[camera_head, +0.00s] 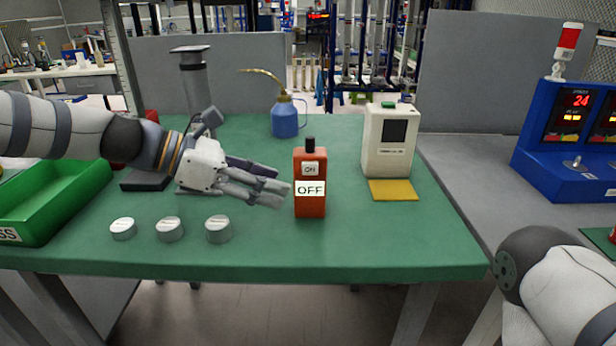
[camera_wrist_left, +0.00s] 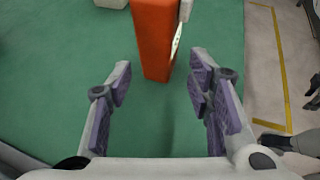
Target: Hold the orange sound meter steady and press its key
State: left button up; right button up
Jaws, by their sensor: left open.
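The orange sound meter (camera_head: 311,207) stands upright near the middle of the green table, with a black tip on top. A white ON key (camera_head: 310,169) and a white OFF label (camera_head: 310,188) show on its front. My left gripper (camera_head: 275,188) is open just left of the meter, its fingers pointing at it. In the left wrist view the meter (camera_wrist_left: 156,40) stands ahead of the open fingers (camera_wrist_left: 160,85), roughly between their lines, with nothing held. My right gripper is not in view; only part of my right arm shows at the lower right.
Several silver round weights (camera_head: 170,229) lie at the table's front left, beside a green bin (camera_head: 50,205). A blue oil can (camera_head: 285,118) stands behind. A white device (camera_head: 389,142) with a yellow pad (camera_head: 393,190) stands to the right. The front right of the table (camera_head: 400,240) is clear.

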aim_at(304, 196)
pick_arm(q)
jog(key=x, duration=0.3)
jog(key=b+x, duration=0.1)
jog(key=x, duration=0.2)
jog(key=shift+s+f, duration=0.1)
jog(key=shift+f, duration=0.3)
jog(key=shift+w+d+f+b, duration=0.2)
jog(key=shift+d+b, duration=0.15)
jog(key=shift+d, duration=0.25)
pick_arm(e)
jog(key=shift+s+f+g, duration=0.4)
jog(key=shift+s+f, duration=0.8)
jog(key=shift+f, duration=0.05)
pick_arm(q)
jog(key=shift+r, duration=0.1)
jog(key=c, duration=0.7)
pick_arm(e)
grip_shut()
